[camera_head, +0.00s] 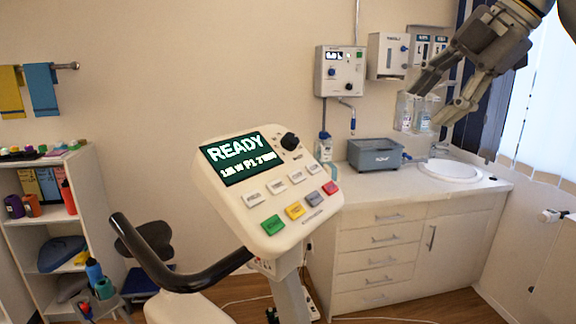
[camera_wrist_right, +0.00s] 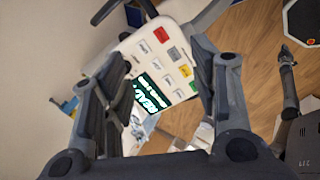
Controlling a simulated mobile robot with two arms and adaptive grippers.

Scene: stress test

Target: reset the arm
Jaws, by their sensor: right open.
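My right gripper (camera_head: 432,106) is at the upper right in the head view, raised in front of the wall and sink area, open and empty. In the right wrist view its two fingers (camera_wrist_right: 160,85) stand wide apart, with the exercise bike's console seen between them at a distance. The console (camera_head: 318,228) is cream, with a screen (camera_head: 237,158) reading READY and several coloured buttons. It also shows in the right wrist view (camera_wrist_right: 133,45). My left gripper is not in the head view.
The bike's black handlebar (camera_head: 190,283) reaches left of the console. A white cabinet (camera_head: 375,262) with a sink (camera_head: 450,171) and grey bin (camera_head: 374,143) stands at the right. A shelf (camera_head: 75,157) with bottles is at the left. A window (camera_head: 540,120) is behind my right arm.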

